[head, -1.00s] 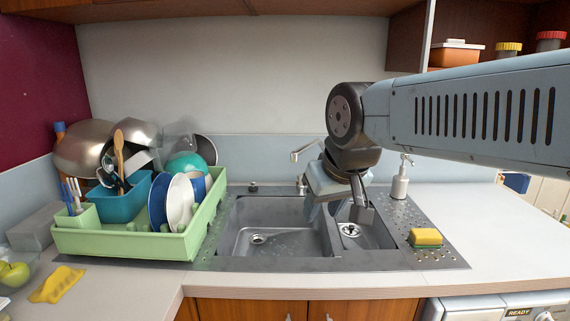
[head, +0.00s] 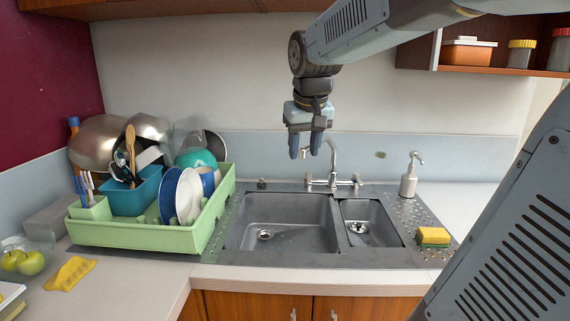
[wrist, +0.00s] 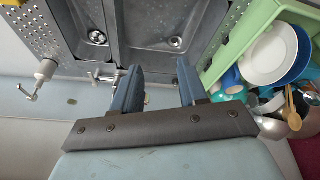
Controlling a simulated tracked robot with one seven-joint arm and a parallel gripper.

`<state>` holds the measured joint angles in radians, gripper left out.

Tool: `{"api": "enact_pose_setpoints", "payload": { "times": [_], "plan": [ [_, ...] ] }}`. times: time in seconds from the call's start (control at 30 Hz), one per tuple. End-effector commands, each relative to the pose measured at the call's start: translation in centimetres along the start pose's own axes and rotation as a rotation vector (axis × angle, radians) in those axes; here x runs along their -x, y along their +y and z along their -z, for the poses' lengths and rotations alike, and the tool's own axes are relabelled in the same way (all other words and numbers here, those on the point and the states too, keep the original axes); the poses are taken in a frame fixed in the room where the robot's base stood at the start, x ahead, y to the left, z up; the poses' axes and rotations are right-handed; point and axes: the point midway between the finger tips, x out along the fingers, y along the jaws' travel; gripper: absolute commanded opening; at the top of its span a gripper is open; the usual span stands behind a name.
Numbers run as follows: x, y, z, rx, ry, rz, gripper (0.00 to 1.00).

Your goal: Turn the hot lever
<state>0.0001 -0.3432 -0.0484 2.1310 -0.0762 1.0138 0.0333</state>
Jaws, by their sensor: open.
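The metal faucet (head: 335,157) stands behind the sink, its curved spout rising in the middle. It has one small lever to the left (head: 309,182) and one to the right (head: 355,181); I see no hot or cold marking. My gripper (head: 305,151) is open and empty, fingers pointing down. In the head view it shows left of the spout and above the left lever; the depth between them is unclear. In the wrist view, my gripper's fingers (wrist: 160,72) hide part of the faucet; a metal lever (wrist: 103,76) shows left of the left finger.
The sink (head: 288,222) has two basins in front of the faucet. A soap dispenser (head: 409,176) and a yellow sponge (head: 433,236) stand to the right. A green dish rack (head: 140,238) full of dishes stands left. The space around the faucet looks clear.

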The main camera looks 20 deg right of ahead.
Motion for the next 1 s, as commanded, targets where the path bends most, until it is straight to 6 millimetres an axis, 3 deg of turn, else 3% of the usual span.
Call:
{"api": "enact_pose_setpoints", "payload": {
  "times": [0.1, 0.47, 0.7, 1.0],
  "plan": [
    [-1.1, 0.4, 3.9, -0.008, -0.037, -0.020, 0.43],
    [-6.3, 1.5, 14.4, -0.035, -0.139, -0.083, 0.43],
    [-11.5, 2.4, 20.5, -0.058, -0.205, -0.135, 0.43],
    [-20.0, 5.1, 25.9, -0.125, -0.301, -0.231, 0.43]
  ]
}}
